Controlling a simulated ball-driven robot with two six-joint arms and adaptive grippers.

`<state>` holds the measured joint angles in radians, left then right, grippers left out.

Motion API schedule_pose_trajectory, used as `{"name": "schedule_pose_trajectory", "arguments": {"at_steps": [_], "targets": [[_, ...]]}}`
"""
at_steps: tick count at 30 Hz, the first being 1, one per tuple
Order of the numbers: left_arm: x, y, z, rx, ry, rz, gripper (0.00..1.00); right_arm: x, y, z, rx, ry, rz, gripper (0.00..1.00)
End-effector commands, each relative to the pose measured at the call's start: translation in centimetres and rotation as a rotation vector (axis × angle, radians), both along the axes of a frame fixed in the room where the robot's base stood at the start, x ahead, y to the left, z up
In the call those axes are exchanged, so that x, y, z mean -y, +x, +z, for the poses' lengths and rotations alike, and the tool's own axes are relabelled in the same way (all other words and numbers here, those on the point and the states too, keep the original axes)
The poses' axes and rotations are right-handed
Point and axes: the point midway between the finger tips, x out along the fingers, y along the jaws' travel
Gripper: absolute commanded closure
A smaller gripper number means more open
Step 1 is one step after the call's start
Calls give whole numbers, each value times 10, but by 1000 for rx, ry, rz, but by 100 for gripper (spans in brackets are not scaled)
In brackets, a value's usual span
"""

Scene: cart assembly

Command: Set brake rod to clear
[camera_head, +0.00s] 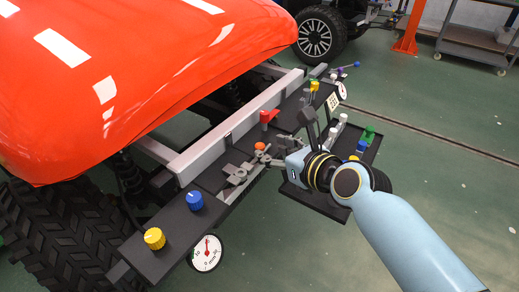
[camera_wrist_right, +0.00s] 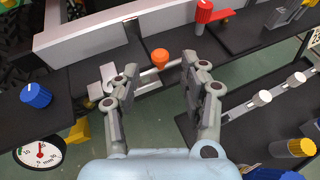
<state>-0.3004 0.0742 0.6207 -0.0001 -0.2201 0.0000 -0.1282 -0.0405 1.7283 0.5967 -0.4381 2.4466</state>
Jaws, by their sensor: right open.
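An orange knob (camera_wrist_right: 160,57) sits on a thin light rod (camera_wrist_right: 148,76) at the dark panel, beside a pale grey bracket (camera_wrist_right: 108,76). I take this to be the brake rod. In the head view the orange knob (camera_head: 260,146) is near the panel's middle, just left of my right gripper. My right gripper (camera_wrist_right: 165,80) is open and empty. Its two fingers stand apart, with the knob in line between and beyond their tips. Whether they touch the rod cannot be told. My left gripper is in neither view.
A red handle (camera_head: 268,117) stands behind the knob. Blue (camera_head: 195,201) and yellow (camera_head: 154,238) knobs and a round dial (camera_head: 206,254) are at the panel's near end. A dark tray (camera_head: 318,205) with several coloured parts lies right. The orange-red cart body (camera_head: 140,70) looms left.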

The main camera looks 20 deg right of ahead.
Motion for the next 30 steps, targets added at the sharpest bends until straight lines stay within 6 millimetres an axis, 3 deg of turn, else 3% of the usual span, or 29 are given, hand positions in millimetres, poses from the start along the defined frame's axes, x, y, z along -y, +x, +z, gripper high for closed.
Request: {"name": "schedule_pose_trajectory", "arguments": {"at_steps": [3,9,21,30], "targets": [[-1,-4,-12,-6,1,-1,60,-6,22,-14,-2,2,0,56],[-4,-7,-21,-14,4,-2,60,-13,47,-23,-2,-1,0,56],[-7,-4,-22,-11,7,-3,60,-15,54,-24,0,-2,1,56],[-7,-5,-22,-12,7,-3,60,-15,54,-24,0,-2,1,95]]}}
